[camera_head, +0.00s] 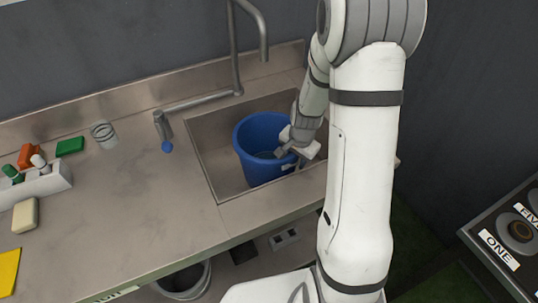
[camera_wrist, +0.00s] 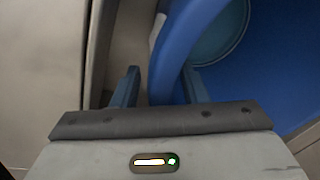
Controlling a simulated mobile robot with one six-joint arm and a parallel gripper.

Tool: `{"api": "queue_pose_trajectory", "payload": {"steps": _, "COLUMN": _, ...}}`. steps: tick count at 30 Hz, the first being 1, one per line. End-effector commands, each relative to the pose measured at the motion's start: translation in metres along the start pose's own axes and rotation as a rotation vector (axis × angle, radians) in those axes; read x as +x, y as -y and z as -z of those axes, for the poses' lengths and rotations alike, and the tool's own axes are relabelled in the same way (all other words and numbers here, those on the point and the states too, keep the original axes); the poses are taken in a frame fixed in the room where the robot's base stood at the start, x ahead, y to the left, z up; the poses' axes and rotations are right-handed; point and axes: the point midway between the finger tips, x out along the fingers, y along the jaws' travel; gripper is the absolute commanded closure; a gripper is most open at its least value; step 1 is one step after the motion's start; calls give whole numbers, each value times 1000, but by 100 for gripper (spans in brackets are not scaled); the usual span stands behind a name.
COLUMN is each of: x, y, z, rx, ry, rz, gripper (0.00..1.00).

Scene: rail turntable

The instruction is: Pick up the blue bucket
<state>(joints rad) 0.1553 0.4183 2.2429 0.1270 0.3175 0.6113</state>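The blue bucket (camera_head: 246,165) stands upright in the sink basin in the head view. Its near right rim is partly covered by my gripper (camera_head: 288,157). In the wrist view the bucket's rim (camera_wrist: 168,50) runs between the two fingers of my gripper (camera_wrist: 160,84). One finger is outside the bucket and the other is on its inner side. A gap shows between the left finger and the rim, so the fingers are open around the wall. Whether the right finger touches it I cannot tell.
The metal sink (camera_head: 209,157) has a tall faucet (camera_head: 235,55) behind the bucket. A clear glass (camera_head: 104,135), a green sponge (camera_head: 70,146) and small items lie on the left counter. A grey bin (camera_head: 183,280) is below.

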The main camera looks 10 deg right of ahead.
Motion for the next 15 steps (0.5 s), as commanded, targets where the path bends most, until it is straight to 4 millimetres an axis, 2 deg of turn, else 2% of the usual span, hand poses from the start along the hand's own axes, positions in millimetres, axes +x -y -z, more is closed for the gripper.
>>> {"api": "queue_pose_trajectory", "payload": {"steps": 8, "x": 2, "y": 0, "z": 0, "rx": 0, "ry": -1, "rz": 1, "gripper": 61}}
{"api": "queue_pose_trajectory", "payload": {"steps": 15, "x": 2, "y": 0, "z": 0, "rx": 0, "ry": -1, "rz": 1, "gripper": 81}}
